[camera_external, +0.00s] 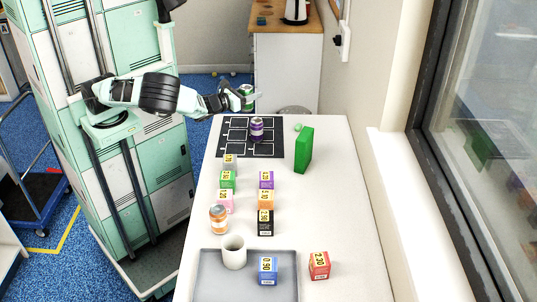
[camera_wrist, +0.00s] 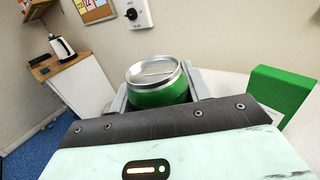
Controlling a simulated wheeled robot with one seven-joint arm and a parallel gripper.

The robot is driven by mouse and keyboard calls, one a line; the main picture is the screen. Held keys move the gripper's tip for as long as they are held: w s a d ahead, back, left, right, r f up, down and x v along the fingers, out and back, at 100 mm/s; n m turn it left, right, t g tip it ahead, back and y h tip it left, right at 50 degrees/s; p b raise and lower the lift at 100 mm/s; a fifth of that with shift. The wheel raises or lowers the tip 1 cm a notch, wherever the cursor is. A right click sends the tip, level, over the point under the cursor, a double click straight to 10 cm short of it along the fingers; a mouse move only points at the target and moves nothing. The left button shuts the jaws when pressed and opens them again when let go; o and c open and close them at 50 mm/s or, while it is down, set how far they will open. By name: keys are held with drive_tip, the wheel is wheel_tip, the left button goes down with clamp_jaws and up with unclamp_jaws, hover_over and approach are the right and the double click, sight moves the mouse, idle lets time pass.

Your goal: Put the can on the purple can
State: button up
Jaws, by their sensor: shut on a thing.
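A green can with a silver top (camera_wrist: 157,82) is held between the fingers of my gripper (camera_external: 243,98). In the external view the held green can (camera_external: 247,90) is in the air above the far end of the table, slightly left of and above the purple can in the picture. The purple can (camera_external: 256,129) stands upright on the black mat with white outlined cells (camera_external: 237,148). The two cans look apart. In the wrist view the held can looks a little tilted, and the purple can is not visible there.
A tall green box (camera_external: 304,151) stands right of the mat; it also shows in the wrist view (camera_wrist: 280,92). Several small price blocks, an orange can (camera_external: 218,219), a white cup (camera_external: 233,252) and a grey tray (camera_external: 215,287) are nearer.

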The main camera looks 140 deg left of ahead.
sight(243, 109)
drive_tip(key=a+r+n+g, duration=0.3)
drive_tip(key=a+n+g, duration=0.1)
drive_tip(key=a+g, duration=0.15)
drive_tip(key=shift+g, duration=0.25)
drive_tip(key=f, duration=0.9)
drive_tip(key=shift+s+d+f, duration=0.25)
drive_tip(key=shift+s, duration=0.05)
drive_tip(key=shift+f, duration=0.1)
drive_tip(key=o, duration=0.9)
drive_tip(key=shift+o, duration=0.2)
drive_tip(key=shift+d, duration=0.15)
drive_tip(key=d, duration=0.4)
drive_tip(key=w+d+b, duration=0.1)
drive_tip(key=d, duration=0.2)
drive_tip(key=d+b, duration=0.1)
drive_tip(key=d, duration=0.3)
drive_tip(key=shift+w+d, duration=0.3)
drive_tip(key=shift+w, duration=0.1)
